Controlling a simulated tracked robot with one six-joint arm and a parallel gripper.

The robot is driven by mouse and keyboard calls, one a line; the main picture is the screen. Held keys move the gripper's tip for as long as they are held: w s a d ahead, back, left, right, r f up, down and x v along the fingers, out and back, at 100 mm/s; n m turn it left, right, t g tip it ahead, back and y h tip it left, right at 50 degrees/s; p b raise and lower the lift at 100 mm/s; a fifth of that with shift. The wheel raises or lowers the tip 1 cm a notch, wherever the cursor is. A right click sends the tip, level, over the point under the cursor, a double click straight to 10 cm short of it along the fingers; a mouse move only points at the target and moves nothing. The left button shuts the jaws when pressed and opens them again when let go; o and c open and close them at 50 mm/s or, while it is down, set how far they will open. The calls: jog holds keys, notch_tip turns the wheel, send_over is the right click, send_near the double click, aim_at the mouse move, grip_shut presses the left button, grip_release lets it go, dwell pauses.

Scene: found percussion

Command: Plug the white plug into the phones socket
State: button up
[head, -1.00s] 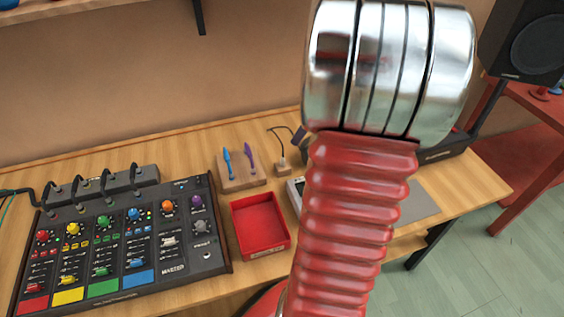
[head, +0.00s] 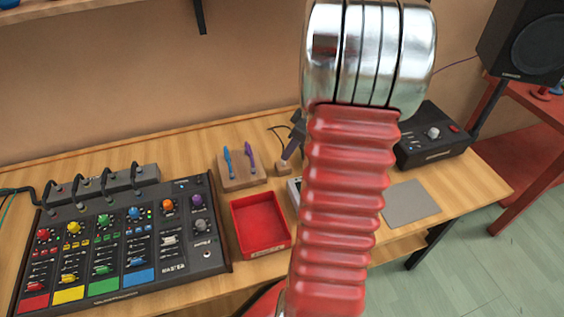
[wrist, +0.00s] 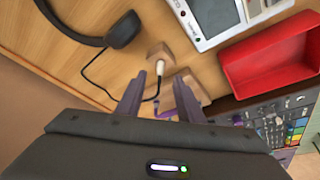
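The white plug (wrist: 159,67) stands in a small wooden block (wrist: 160,52) in the wrist view, with a dark cable curving away from it. The block also shows in the head view (head: 283,168). My gripper (wrist: 160,76) is open, with its two dark fingers pointing toward the block and the plug showing between their tips. I cannot tell if either finger touches it. In the head view a dark part of my gripper shows just above the block, beside my red arm. The phones socket (head: 207,255) is a small round hole at the lower right of the mixer (head: 222,225).
A red tray (head: 288,243) lies between the mixer and my arm. A wooden stand (head: 240,182) holds blue and purple tools. Black headphones (wrist: 122,30) and a white device with a screen (wrist: 198,40) flank the block. A black box (head: 432,150) stands right.

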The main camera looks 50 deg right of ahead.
aim_at(283, 163)
jog(key=shift+f, duration=0.1)
jog(key=shift+x, duration=2.6)
jog(key=shift+w, duration=0.15)
grip_shut()
